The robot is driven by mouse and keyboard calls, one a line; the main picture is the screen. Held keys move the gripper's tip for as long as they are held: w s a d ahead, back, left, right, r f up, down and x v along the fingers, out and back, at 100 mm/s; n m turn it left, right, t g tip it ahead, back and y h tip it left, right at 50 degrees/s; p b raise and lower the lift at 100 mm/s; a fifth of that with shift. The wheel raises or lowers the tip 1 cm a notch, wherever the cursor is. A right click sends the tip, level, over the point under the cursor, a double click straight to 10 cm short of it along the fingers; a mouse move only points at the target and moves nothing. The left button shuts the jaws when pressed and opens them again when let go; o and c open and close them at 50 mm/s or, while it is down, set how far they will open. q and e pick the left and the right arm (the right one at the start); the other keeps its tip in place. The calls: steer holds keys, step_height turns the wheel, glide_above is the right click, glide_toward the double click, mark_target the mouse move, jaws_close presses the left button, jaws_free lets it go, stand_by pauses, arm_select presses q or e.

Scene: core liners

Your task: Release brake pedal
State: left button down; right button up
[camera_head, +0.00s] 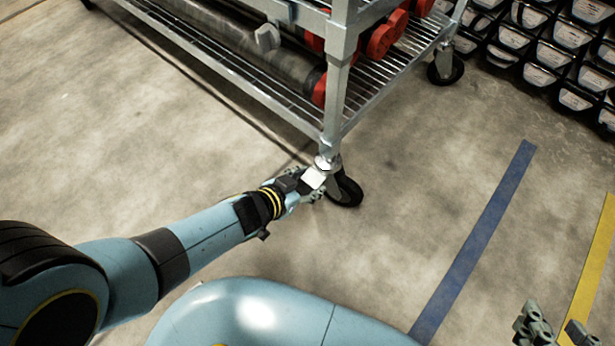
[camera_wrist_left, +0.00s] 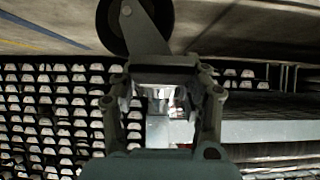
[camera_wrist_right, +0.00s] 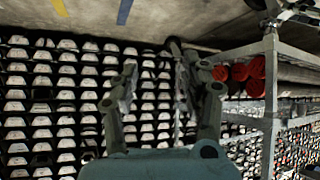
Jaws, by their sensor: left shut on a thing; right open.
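The metal rack (camera_head: 337,100) stands on casters. Its near caster (camera_head: 346,191) has a black wheel, and my left gripper (camera_head: 316,184) is at the top of it, at the foot of the corner post. The left gripper is shut on a pale metal part there, which I take to be the brake pedal (camera_wrist_left: 160,88). In the left wrist view the wheel (camera_wrist_left: 125,22) sits just beyond the fingers. The pedal is mostly hidden by the fingers, so its position cannot be told. My right gripper (camera_head: 550,330) is open and empty at the lower right, away from the rack.
The rack's lower shelf holds long tubes with red ends (camera_head: 381,42). Another caster (camera_head: 445,68) stands at the back right. Stacked black bins with white contents (camera_head: 552,55) fill the upper right. A blue floor stripe (camera_head: 475,240) and a yellow one (camera_head: 592,275) cross otherwise clear concrete.

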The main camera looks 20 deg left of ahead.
arm_select(q)
steer(key=shift+w+r+p, duration=0.1)
steer(key=shift+r+p, duration=0.15)
steer(key=shift+p, duration=0.2)
steer(key=shift+r+g+p, duration=0.1)
steer(key=shift+g+p, duration=0.3)
steer(key=shift+p, duration=0.3)
steer(key=p, duration=0.1)
steer(key=g+p, duration=0.1)
steer(key=shift+r+g+y+p, duration=0.2)
steer(key=shift+g+y+p, duration=0.1)
steer(key=shift+y+p, duration=0.1)
steer(key=shift+p, duration=0.55)
arm_select(e)
step_height(320, 180, up, 6)
steer(key=s+g, duration=0.3)
steer(key=g, duration=0.4)
steer(key=shift+d+r+h, duration=0.25)
steer(key=shift+d+h, duration=0.05)
steer(key=shift+d, duration=0.05)
arm_select(q)
steer(key=shift+g, duration=0.3)
arm_select(e)
steer(key=shift+w, duration=0.1)
arm_select(q)
steer(key=c, duration=0.6)
jaws_free()
steer(key=shift+c, duration=0.2)
